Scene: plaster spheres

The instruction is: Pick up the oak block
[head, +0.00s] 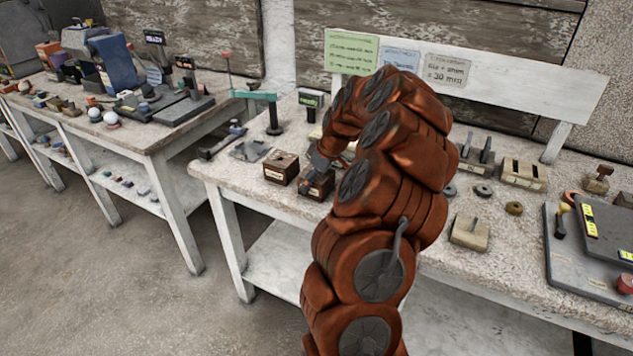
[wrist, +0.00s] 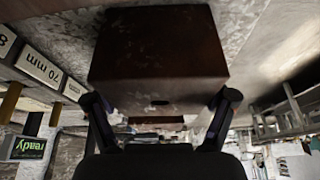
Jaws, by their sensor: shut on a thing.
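A dark brown wooden block (wrist: 158,55) fills the upper middle of the wrist view, between the two fingertips of my gripper (wrist: 160,100). My gripper is shut on it. In the head view my gripper (head: 317,163) is over the white bench, and the held block (head: 316,187) shows below it, partly hidden by my arm. I cannot tell if the block is clear of the bench. A similar brown block (head: 281,168) with a pale label stands just to its left. No readable label tells me which of them is oak.
The white bench (head: 225,172) carries a grey plate (head: 250,150), a pale block (head: 470,233), rings and a dark tray (head: 572,262) at right. A dark stand with a small display (head: 311,101) is behind. Another cluttered bench (head: 150,140) is at left. My arm hides the bench's middle.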

